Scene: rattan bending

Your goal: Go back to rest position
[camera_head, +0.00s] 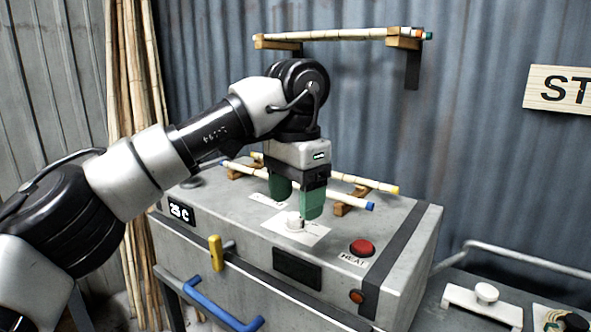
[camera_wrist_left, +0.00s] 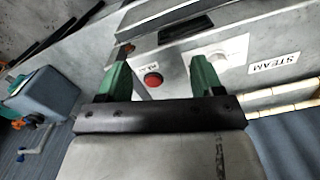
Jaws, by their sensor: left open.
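My left gripper (camera_head: 296,204), with two green fingers, points down over the top of the grey steam box (camera_head: 390,232). Its fingers are apart with nothing between them. My right gripper is not in view.
Rattan poles (camera_head: 352,180) lie on wooden blocks behind the gripper. More poles (camera_head: 335,35) rest on a wall rack above. A red heat button (camera_head: 361,248), yellow lever (camera_head: 215,252) and blue handle (camera_head: 205,303) are on the box. Tall poles (camera_head: 130,80) lean at left.

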